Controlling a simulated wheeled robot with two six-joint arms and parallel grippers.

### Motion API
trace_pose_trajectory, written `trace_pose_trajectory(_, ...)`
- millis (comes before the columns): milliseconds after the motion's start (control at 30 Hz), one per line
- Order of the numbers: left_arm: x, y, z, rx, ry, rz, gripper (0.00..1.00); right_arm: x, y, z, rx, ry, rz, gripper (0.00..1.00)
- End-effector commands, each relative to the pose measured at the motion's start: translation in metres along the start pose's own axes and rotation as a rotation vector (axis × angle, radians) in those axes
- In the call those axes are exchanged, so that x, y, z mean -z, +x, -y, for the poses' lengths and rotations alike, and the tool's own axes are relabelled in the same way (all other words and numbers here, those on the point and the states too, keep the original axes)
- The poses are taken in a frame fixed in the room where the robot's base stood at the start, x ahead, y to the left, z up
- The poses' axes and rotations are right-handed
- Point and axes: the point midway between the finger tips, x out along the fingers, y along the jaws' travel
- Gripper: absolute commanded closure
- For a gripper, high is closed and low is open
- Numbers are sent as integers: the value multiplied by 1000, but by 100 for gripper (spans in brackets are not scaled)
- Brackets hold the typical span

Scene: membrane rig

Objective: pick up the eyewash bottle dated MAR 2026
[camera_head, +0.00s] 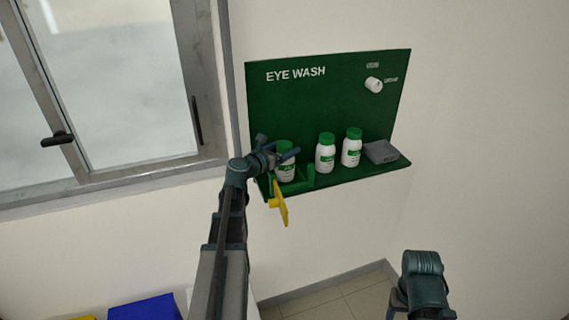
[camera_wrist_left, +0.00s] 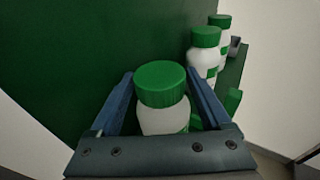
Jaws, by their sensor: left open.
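Three white eyewash bottles with green caps stand upright on a green shelf: the left bottle (camera_head: 286,172), the middle bottle (camera_head: 325,158) and the right bottle (camera_head: 351,151). Their dates are too small to read. My left gripper (camera_head: 287,156) is open at the left bottle. In the left wrist view, the left bottle's cap (camera_wrist_left: 161,83) sits between the two open fingers (camera_wrist_left: 162,90), with a small gap on each side. The gripper's body hides its lower part. The middle bottle (camera_wrist_left: 203,55) and right bottle (camera_wrist_left: 221,33) stand beyond.
A green EYE WASH panel (camera_head: 320,100) with a white knob (camera_head: 374,85) rises behind the bottles. A green holder (camera_head: 309,176) surrounds the left bottle's base. A yellow flap (camera_head: 279,204) hangs at the shelf front. A grey box (camera_head: 381,151) lies at the right end.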

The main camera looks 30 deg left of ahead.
Motion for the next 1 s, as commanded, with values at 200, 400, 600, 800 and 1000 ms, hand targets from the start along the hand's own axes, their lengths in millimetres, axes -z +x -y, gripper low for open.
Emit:
trace_pose_trajectory(200,0,-1,0,0,0,0,42,0,0,0,0,0,0,35)
trace_pose_trajectory(400,0,-1,0,0,0,0,78,0,0,0,0,0,0,35)
trace_pose_trajectory(600,0,-1,0,0,0,0,100,0,0,0,0,0,0,35)
trace_pose_trajectory(800,0,-1,0,0,-1,0,100,0,0,0,0,0,0,35)
trace_pose_trajectory(1000,-1,-1,0,1,0,0,100,0,-1,0,0,0,0,35)
